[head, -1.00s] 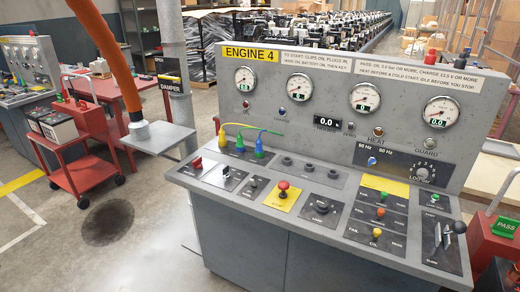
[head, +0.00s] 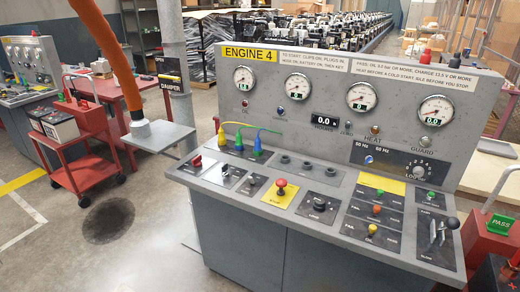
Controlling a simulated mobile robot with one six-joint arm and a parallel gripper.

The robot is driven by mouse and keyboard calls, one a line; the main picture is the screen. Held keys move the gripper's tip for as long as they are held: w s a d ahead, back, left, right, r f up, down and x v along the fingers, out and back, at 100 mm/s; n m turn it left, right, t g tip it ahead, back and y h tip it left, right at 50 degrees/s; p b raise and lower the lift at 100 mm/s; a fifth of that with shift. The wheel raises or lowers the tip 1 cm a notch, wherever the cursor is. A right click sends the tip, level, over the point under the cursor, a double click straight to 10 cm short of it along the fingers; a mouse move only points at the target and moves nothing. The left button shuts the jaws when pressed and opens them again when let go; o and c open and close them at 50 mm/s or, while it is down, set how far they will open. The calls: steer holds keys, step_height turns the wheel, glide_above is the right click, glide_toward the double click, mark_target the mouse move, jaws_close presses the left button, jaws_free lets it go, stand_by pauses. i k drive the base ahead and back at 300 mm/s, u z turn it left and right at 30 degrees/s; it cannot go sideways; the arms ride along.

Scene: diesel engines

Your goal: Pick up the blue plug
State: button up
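The blue plug (head: 257,147) stands upright on the left part of the console's desk (head: 330,175), at the right end of a row of three plugs. A thin blue lead arcs from its top. The green plug (head: 239,141) is just left of it, and the yellow plug (head: 221,136) is left of that. All three appear seated in a dark plate. My gripper is not in view, and nothing is seen touching the blue plug.
Several empty-looking dark sockets (head: 308,167) lie right of the plugs. A red mushroom button (head: 281,184) stands in front. The upright gauge panel (head: 330,95) rises behind. An orange hose (head: 113,50) hangs at left above a small grey shelf (head: 163,133). Floor is clear at left front.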

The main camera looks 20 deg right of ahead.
mark_target(258, 147)
steer(key=u, duration=0.2)
steer(key=k, duration=0.8)
steer(key=u, duration=0.7)
steer(key=k, duration=0.5)
steer(key=u, duration=0.2)
steer(key=i, duration=1.8)
steer(key=z, duration=0.5)
steer(key=i, duration=0.6)
steer(key=u, duration=0.15)
